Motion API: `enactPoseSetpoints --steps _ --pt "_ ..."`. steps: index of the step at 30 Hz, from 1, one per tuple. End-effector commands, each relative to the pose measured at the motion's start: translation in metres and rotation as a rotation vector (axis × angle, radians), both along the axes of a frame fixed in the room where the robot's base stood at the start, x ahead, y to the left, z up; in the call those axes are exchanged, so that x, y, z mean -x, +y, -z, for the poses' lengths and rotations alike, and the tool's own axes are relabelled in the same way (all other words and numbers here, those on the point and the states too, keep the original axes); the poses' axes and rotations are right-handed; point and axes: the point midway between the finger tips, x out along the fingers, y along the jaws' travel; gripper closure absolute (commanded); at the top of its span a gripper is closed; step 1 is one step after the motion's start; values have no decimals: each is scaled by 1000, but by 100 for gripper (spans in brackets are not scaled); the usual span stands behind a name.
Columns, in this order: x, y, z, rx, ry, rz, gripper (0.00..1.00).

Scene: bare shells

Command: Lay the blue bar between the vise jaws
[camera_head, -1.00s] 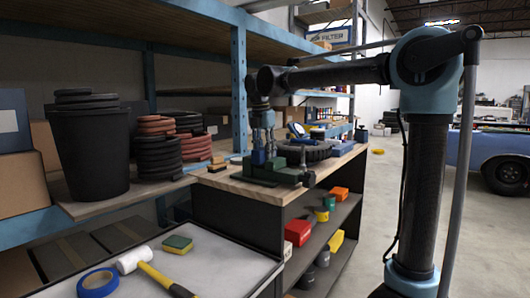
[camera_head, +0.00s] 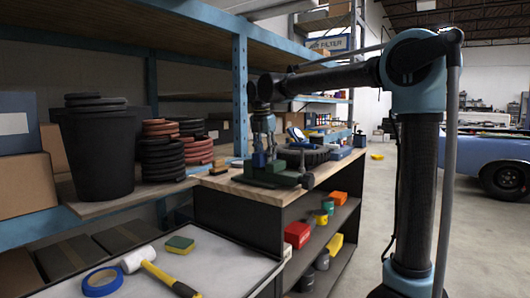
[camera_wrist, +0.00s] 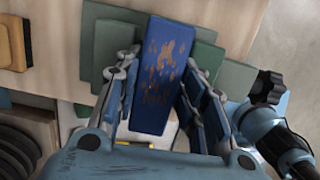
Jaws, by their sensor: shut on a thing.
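My gripper (camera_wrist: 160,72) is shut on the blue bar (camera_wrist: 168,50), which has orange-brown rust-like patches. One row of finger links lies along each long side of the bar. The green vise (camera_wrist: 108,45) lies below, with green parts showing on both sides of the bar and its dark handle knob (camera_wrist: 270,87) at the right. In the head view, my gripper (camera_head: 263,130) points down over the vise (camera_head: 280,179), with the blue bar (camera_head: 259,160) at the vise's top. I cannot tell how deep the bar sits between the jaws, which it partly hides.
The vise stands on a wooden bench top (camera_head: 222,183). Stacked discs (camera_head: 162,155) and a dark bin (camera_head: 95,155) stand left. A hammer (camera_head: 145,262), tape (camera_head: 101,282) and sponge (camera_head: 180,244) lie in front.

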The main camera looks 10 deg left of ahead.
Motion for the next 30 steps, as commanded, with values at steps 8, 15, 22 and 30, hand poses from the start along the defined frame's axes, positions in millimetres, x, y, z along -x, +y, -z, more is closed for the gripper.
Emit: enactPoseSetpoints --steps 8,15,22,30 --pt "10 -1 20 6 28 -6 100" --pt "16 0 14 5 17 -5 29" --pt "28 -2 4 5 2 -1 29" --pt "31 -3 2 6 -2 0 29"
